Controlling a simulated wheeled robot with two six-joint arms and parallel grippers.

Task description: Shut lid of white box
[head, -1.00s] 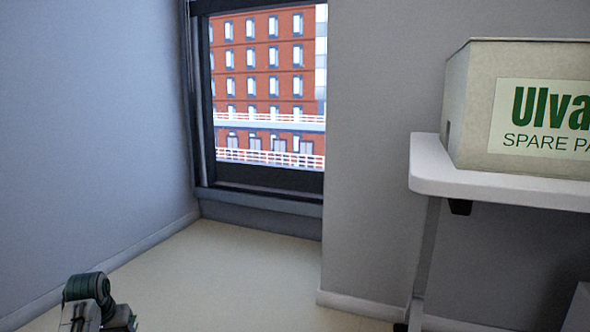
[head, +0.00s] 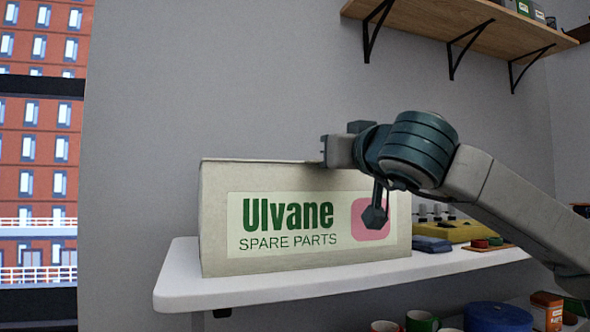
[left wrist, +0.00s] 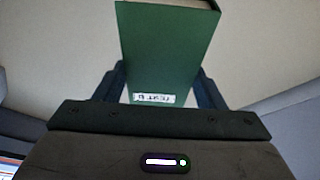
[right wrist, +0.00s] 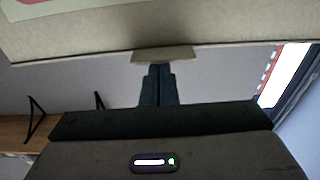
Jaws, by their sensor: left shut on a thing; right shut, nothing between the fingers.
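The white box (head: 215,215), off-white with a green "Ulvane SPARE PARTS" label, stands on a white shelf top. Its top is seen almost edge-on, so I cannot tell whether the lid lies fully flat. My right gripper (head: 328,151) is at the box's upper edge, right of its middle. In the right wrist view, the shut, empty right fingers (right wrist: 158,72) are at a small tab (right wrist: 165,54) on the edge of the box (right wrist: 220,25); contact is unclear. In the left wrist view, my left gripper (left wrist: 165,90) is shut on a green book (left wrist: 165,50). The left gripper is outside the head view.
The white shelf top (head: 180,275) has a bare left end. A yellow item (head: 460,230) and small parts lie right of the box. Mugs (head: 420,321) and a blue round item (head: 497,317) are below. A wooden wall shelf (head: 450,20) hangs above.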

